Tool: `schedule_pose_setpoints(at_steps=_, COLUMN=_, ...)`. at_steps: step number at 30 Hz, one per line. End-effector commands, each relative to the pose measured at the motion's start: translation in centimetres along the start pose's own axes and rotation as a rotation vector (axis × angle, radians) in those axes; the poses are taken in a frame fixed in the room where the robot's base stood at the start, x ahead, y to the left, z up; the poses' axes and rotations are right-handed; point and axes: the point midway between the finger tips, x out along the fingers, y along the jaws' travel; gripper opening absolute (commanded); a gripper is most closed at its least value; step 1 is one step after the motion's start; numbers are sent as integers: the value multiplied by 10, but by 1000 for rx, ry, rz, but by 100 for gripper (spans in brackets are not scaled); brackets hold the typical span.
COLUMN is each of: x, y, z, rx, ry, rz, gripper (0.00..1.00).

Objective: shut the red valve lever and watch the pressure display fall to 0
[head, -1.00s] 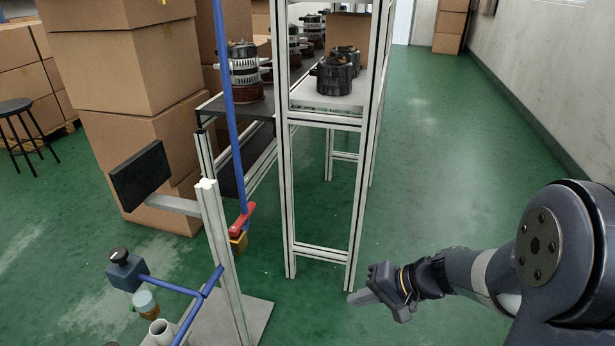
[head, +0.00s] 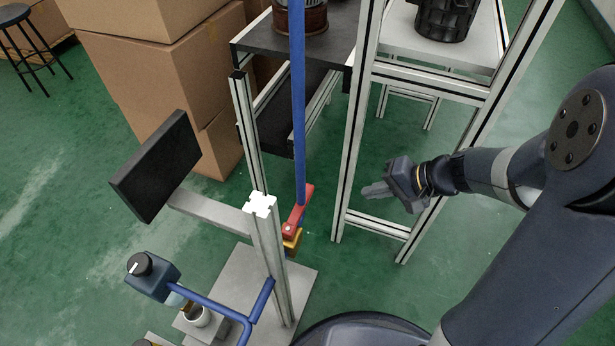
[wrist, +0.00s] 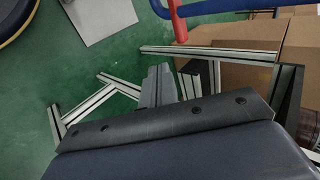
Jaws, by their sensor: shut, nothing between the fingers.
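The red valve lever (head: 304,207) sits on a brass valve body (head: 292,240) at the lower end of a blue vertical pipe (head: 298,110), beside an aluminium post. The lever is tilted, slanting up to the right. A red part with the blue pipe also shows at the top of the wrist view (wrist: 178,20). The dark display panel (head: 155,167) is on an arm left of the post; its face is turned away, so no reading shows. My gripper (head: 375,190) is shut and empty, to the right of the lever and apart from it.
The aluminium post (head: 268,250) stands on a grey base plate (head: 305,285). A blue regulator with a black knob (head: 140,264) is at lower left. An aluminium workstation frame (head: 357,130) stands close to my gripper. Cardboard boxes (head: 150,70) are behind.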

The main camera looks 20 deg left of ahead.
Motion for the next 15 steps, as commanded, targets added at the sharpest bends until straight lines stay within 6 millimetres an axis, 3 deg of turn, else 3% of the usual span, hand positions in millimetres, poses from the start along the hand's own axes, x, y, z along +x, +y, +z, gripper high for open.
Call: schedule_pose_setpoints(at_steps=15, x=5, y=1, z=0, rx=0, ry=-1, rz=0, gripper=0)
